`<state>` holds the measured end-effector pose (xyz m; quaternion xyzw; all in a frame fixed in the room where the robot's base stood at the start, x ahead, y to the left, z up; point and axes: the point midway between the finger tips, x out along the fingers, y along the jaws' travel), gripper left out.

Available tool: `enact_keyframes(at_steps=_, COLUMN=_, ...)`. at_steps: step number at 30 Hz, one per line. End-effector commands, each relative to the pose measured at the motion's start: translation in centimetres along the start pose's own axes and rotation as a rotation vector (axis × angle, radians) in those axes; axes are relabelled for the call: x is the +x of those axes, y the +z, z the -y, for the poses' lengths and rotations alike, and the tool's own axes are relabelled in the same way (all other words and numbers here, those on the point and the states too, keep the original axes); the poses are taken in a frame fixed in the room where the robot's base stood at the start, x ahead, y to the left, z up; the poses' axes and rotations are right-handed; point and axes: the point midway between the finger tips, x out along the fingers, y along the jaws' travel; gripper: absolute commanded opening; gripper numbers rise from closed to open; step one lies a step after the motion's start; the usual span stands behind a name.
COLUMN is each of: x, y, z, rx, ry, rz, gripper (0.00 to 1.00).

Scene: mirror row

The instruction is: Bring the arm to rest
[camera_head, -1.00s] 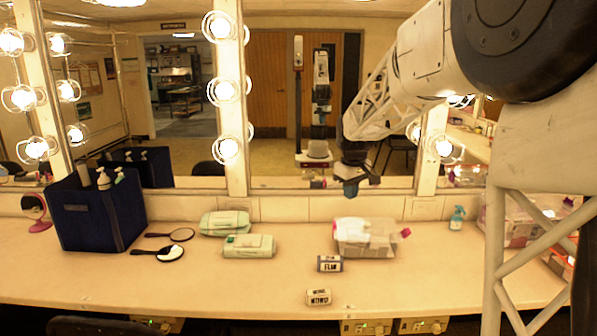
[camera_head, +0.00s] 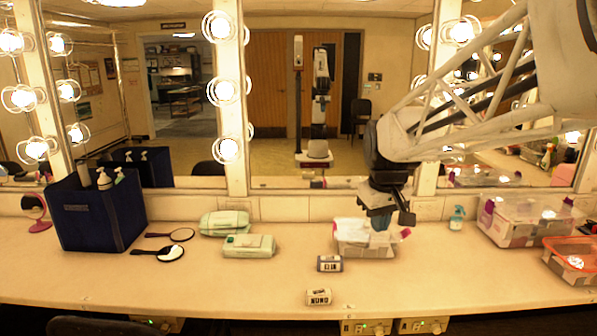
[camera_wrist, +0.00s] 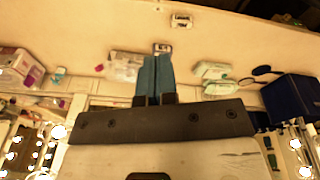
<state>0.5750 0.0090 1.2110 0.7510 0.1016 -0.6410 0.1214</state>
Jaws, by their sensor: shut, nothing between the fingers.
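My white lattice arm reaches in from the upper right of the head view. Part of the clear box is hidden behind the fingers.
A long counter (camera_head: 200,280) runs below the mirrors. A navy bin (camera_head: 95,215), hand mirrors (camera_head: 170,253), green wipe packs (camera_head: 248,246), two small labelled blocks (camera_head: 329,263), a spray bottle (camera_head: 457,218), a larger clear box (camera_head: 520,225) and an orange-rimmed tray (camera_head: 575,262) stand there. The front left is clear.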

Motion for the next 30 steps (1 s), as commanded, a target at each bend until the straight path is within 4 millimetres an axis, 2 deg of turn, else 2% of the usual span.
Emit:
enact_keyframes(at_steps=3, x=-0.4, y=2.8, z=0.7, rx=0.033, ry=0.003, rz=-0.008, gripper=0.0)
enact_keyframes(at_steps=14, x=-0.3, y=10.9, z=2.8, rx=0.136, ry=0.011, rz=-0.031, gripper=0.0)
enact_keyframes(at_steps=30, x=1.9, y=22.5, z=6.1, rx=0.289, ry=0.017, rz=-0.062, gripper=0.0)
